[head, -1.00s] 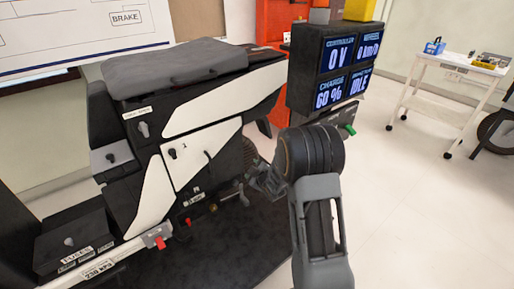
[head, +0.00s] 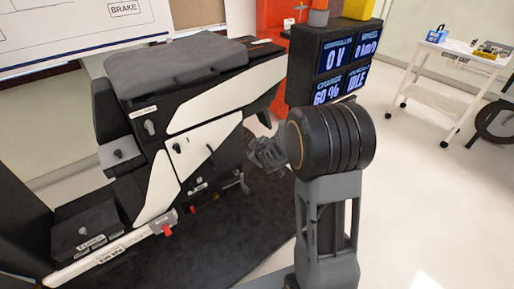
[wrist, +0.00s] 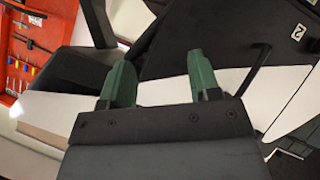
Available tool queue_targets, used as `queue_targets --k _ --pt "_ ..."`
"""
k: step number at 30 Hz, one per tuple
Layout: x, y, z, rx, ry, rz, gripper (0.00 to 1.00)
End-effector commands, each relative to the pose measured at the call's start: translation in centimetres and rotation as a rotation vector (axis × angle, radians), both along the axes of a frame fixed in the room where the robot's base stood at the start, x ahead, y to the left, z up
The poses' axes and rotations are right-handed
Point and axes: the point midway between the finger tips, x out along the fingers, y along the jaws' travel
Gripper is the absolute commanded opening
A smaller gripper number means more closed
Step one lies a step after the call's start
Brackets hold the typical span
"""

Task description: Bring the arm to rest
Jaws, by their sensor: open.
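My gripper (wrist: 158,82) shows in the wrist view with two green fingertips well apart and nothing between them. Beyond it in that view are black and white panels of the chassis rig (wrist: 220,83). In the head view my arm stands in front of the rig, its dark round joint partly hiding the gripper end (head: 268,152). The rig (head: 190,117) has a grey seat, white panels and small levers. I cannot tell the exact gap between gripper and rig.
A display box (head: 336,60) reading 0 V, 60 % and IDLE stands behind my arm. A white cart (head: 455,75) with tools stands at the right, beside a wheel (head: 497,122). A red tool board (wrist: 35,45) shows in the wrist view.

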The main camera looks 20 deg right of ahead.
Motion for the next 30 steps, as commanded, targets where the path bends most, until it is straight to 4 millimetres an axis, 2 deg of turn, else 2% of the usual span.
queue_targets --k 11,14,16,18,20,23,26,27,29,30 --pt "0.0 0.0 0.0 0.003 0.0 -0.002 0.57" --pt "-0.4 -0.2 -0.7 0.027 0.045 -0.03 0.57" --pt "-1.4 -0.5 -2.0 0.055 0.125 -0.077 0.57" --pt "-3.3 -0.9 -3.7 0.092 0.247 -0.148 0.57" --pt "-5.4 -1.2 -3.9 0.129 0.351 -0.224 0.57" --pt "-9.6 -1.0 -0.5 0.188 0.513 -0.36 0.57" --pt "-14.4 0.0 5.4 0.258 0.653 -0.489 0.57" --pt "-16.2 0.6 7.9 0.283 0.697 -0.53 0.57" --pt "-18.8 1.4 11.6 0.317 0.75 -0.579 0.57" --pt "-20.4 2.0 14.1 0.339 0.776 -0.604 0.57"
